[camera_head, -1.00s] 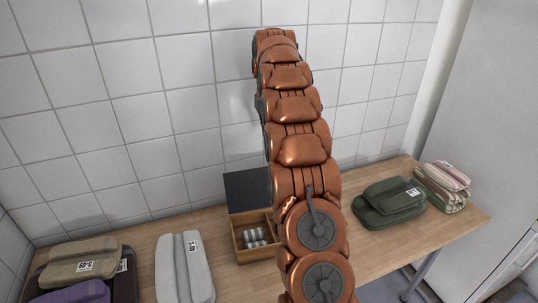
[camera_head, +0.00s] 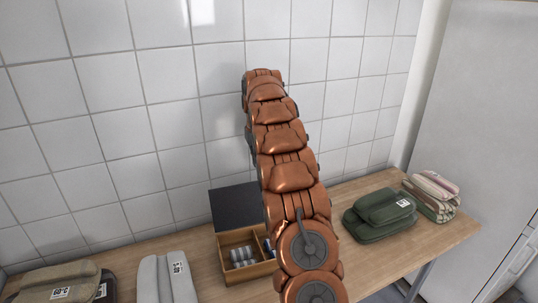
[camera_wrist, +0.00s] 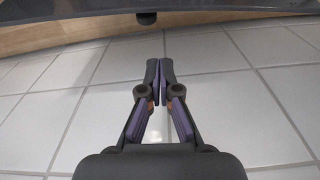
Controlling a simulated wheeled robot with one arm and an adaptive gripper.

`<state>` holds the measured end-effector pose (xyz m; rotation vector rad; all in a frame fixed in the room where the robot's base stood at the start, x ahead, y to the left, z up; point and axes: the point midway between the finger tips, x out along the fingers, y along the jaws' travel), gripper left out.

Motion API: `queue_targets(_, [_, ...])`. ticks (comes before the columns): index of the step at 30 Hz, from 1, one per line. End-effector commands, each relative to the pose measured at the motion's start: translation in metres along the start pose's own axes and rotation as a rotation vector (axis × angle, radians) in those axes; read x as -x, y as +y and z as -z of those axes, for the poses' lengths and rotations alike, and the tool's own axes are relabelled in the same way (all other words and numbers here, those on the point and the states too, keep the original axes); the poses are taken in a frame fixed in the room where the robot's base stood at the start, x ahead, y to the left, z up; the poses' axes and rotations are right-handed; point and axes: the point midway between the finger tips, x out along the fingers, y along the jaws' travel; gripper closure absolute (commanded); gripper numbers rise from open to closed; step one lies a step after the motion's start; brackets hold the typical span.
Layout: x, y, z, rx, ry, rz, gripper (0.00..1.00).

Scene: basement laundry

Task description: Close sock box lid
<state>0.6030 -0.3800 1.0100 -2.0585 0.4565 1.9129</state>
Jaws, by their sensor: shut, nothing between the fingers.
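The sock box (camera_head: 230,262) is a wooden box on the table, with its dark lid (camera_head: 236,207) raised open at the back, toward the tiled wall. Rolled grey and white socks (camera_head: 243,256) lie in its left compartment, and something blue shows in the compartment beside it. My copper arm hides the box's right part and the lid's right side. In the wrist view my gripper (camera_wrist: 159,66) is shut and empty, with its fingertips together. A dark panel with a small black knob (camera_wrist: 147,18) crosses the top of that view, apart from the fingertips; it may be the lid. The head view does not show my gripper.
Green folded towels (camera_head: 381,214) and a striped stack (camera_head: 431,196) lie on the table (camera_head: 340,259) to the right. A grey folded towel (camera_head: 165,279) and a beige one (camera_head: 52,283) lie to the left. The tiled wall (camera_head: 180,125) is close behind the table.

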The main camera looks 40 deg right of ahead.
Motion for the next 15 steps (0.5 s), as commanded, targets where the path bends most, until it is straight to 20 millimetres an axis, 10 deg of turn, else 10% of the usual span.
queue_targets(15, [-0.047, 0.000, -0.001, 0.000, -0.004, 0.001, 1.00])
